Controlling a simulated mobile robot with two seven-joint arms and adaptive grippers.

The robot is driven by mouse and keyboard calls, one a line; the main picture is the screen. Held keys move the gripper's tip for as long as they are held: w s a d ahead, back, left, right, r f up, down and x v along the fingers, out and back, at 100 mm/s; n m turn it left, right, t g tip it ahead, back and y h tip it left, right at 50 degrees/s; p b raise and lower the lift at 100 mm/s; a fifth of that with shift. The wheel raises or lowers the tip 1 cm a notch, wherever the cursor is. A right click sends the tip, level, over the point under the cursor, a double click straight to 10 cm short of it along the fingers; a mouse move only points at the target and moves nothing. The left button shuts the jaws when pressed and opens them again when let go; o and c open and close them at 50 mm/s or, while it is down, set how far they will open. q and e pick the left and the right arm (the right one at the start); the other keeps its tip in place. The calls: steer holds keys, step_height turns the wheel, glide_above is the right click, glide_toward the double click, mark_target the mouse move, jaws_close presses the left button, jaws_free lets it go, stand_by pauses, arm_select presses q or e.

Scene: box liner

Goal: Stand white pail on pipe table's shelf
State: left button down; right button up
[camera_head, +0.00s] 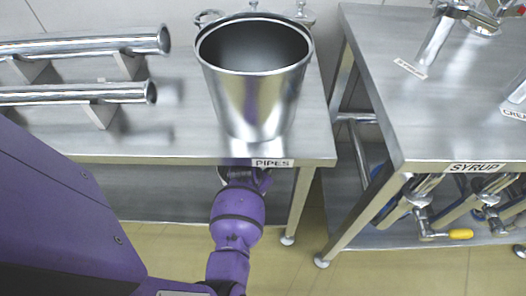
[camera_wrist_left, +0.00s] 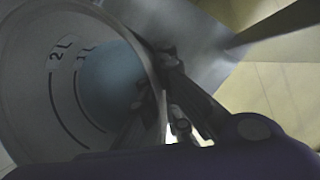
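The pipe table (camera_head: 190,158), labelled PIPES, has a grey lower shelf (camera_head: 150,195) under its top. The white pail (camera_wrist_left: 40,90) fills the left of the left wrist view, its open mouth and the inner 1L and 2L marks facing the camera. My left gripper (camera_wrist_left: 155,75) has one finger inside and one outside the pail's rim, closed on its wall. In the head view my left arm reaches under the table's front edge, which hides the gripper and most or all of the pail. Whether the pail touches the shelf cannot be told. My right gripper is not in view.
A metal bucket (camera_head: 255,95) stands on the pipe table's top, with two steel pipes (camera_head: 85,43) on supports to its left. A syrup table (camera_head: 430,110) stands at right, with several tools on its shelf. A gap with open floor (camera_head: 290,265) lies between the tables.

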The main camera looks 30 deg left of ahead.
arm_select(q)
step_height(320, 180, down, 3)
steer(key=shift+a+f+b, duration=0.1)
steer(key=shift+b, duration=0.65)
steer(key=shift+w, duration=0.1)
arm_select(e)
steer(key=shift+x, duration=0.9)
arm_select(q)
steer(key=shift+f, duration=0.1)
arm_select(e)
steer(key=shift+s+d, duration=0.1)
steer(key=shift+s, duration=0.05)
arm_select(q)
steer(key=c, duration=2)
jaws_free()
steer(key=shift+f, duration=0.1)
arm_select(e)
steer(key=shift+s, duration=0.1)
